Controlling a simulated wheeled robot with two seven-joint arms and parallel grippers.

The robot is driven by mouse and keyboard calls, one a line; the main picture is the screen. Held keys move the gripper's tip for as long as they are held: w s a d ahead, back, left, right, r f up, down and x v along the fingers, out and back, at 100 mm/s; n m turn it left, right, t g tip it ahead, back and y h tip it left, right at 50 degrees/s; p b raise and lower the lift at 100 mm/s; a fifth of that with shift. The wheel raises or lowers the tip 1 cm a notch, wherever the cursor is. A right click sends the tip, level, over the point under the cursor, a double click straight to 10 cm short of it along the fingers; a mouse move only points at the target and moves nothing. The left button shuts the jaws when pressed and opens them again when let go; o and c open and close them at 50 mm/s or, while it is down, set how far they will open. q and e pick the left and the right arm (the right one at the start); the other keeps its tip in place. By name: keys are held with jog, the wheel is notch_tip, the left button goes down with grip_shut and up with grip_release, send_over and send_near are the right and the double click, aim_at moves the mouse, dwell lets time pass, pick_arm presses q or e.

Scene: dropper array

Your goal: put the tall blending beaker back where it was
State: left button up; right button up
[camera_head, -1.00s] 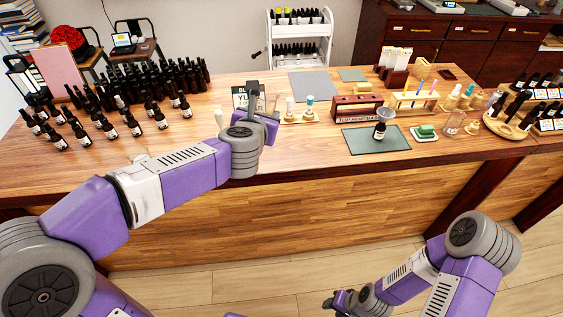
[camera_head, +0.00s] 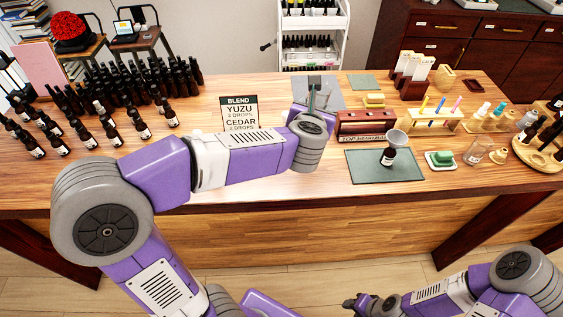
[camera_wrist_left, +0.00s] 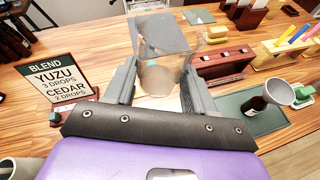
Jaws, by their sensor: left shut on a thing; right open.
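The tall blending beaker (camera_wrist_left: 160,45), of clear glass, is between the fingers of my left gripper (camera_wrist_left: 160,82) in the left wrist view. The gripper is shut on it, and table and mat show through the glass. In the head view my left gripper (camera_head: 315,98) is over the middle of the table, in front of a grey mat (camera_head: 328,82); the beaker cannot be made out clearly there. Whether its base touches the table I cannot tell. My right gripper (camera_head: 352,302) is low in front of the table, open and away from everything on it.
A blend card (camera_head: 239,112) stands left of my left gripper. To the right are a dark red block (camera_head: 365,122), a green mat (camera_head: 370,170) with a bottle and funnel (camera_head: 397,138), and a short glass beaker (camera_head: 478,152). Many dark bottles (camera_head: 140,90) fill the table's left.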

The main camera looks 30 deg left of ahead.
aim_at(277, 178)
pick_arm(q)
jog(key=s+a+f+n+g+y+b, duration=0.1)
jog(key=s+f+n+y, duration=0.1)
jog(key=s+f+n, duration=0.1)
jog(key=s+a+f+n+g+y+b, duration=0.2)
jog(key=s+f+n, duration=0.1)
jog(key=s+a+f+n+g+y+b, duration=0.1)
jog(key=s+a+f+n+g+y, duration=0.1)
jog(key=s+f+n+y, duration=0.1)
jog(key=shift+s+f+n+b, duration=0.3)
jog(key=shift+f, duration=0.2)
jog(key=shift+f+b, duration=0.9)
jog(key=shift+f, duration=2)
jog(key=shift+f, duration=0.1)
jog(key=shift+f, duration=0.1)
jog(key=o, duration=1.4)
